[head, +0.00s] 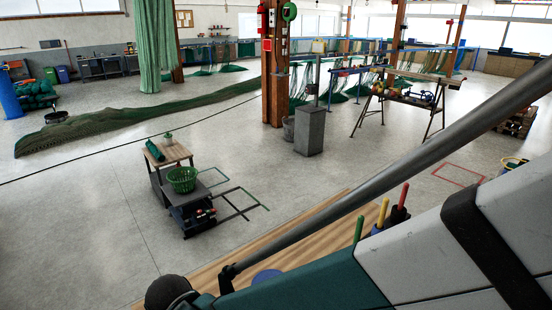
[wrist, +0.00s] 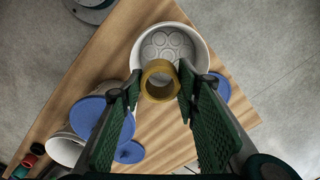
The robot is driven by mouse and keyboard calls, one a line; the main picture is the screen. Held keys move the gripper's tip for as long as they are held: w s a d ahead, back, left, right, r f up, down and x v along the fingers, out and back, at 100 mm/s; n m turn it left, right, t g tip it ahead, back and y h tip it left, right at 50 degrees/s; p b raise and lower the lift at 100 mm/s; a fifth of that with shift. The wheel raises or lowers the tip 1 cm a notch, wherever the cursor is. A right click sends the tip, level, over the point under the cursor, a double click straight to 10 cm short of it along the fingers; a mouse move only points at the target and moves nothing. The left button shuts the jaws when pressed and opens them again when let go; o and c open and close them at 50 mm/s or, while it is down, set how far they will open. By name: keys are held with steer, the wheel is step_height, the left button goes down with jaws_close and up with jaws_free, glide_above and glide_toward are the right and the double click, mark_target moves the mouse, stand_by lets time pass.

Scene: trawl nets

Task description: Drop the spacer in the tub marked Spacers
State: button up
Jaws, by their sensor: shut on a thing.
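The spacer is a yellow-brown ring (wrist: 160,65) in the wrist view. It is gripped between the tips of my gripper (wrist: 159,83), whose green-padded fingers stand on either side of it. Behind the ring is a round white tub (wrist: 199,46), open towards the camera, with a pattern of grey circles on its floor. The ring overlaps the tub's near part in the picture; its height above the tub is hard to tell. No marking on the tub can be read here. In the head view my arm hides most of the work area, and the spacer is not seen.
A wooden bench top (wrist: 110,58) carries another white tub (wrist: 64,149) at lower left and blue discs (wrist: 88,114) around my fingers. In the head view, yellow (head: 383,212) and green handles (head: 359,228) stand upright beside my arm. Grey floor surrounds the bench.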

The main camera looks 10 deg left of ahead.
steer(key=shift+f+b, duration=1.5)
steer(key=shift+f, duration=1.1)
steer(key=o, duration=0.9)
steer(key=shift+o, duration=0.2)
steer(key=shift+r, duration=0.15)
step_height(320, 180, up, 12)
